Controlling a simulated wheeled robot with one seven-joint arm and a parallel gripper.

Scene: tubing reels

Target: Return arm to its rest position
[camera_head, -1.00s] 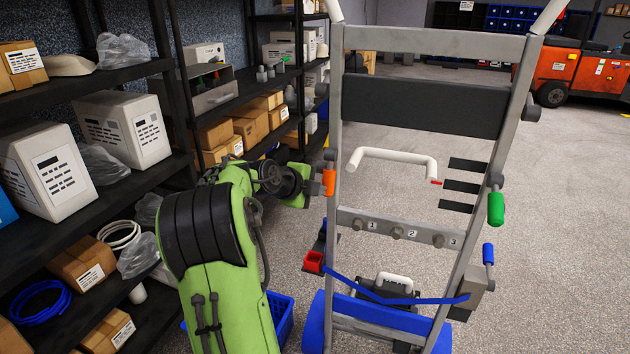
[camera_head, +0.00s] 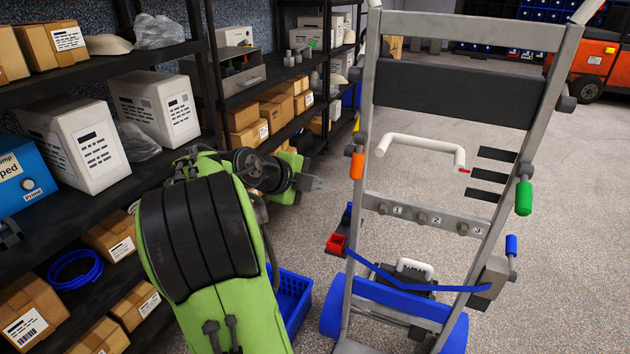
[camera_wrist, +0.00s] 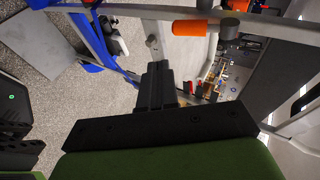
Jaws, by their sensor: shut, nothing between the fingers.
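My green arm with black joint covers rises from the bottom of the head view and bends toward the right. My gripper (camera_head: 316,184) points right, to the left of the cart frame. It is shut and empty, with a visible gap between it and the frame's orange handle (camera_head: 357,165). In the wrist view my gripper (camera_wrist: 156,72) shows as dark fingers brought together with nothing between them. The orange handle also shows above them in that view (camera_wrist: 190,28).
A grey upright cart frame (camera_head: 366,130) with a blue strap (camera_head: 420,286) stands right of my gripper. Dark shelves (camera_head: 110,66) with boxes and white units line the left, close to my arm. A blue crate (camera_head: 293,300) sits beside my arm. Open floor lies behind the frame.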

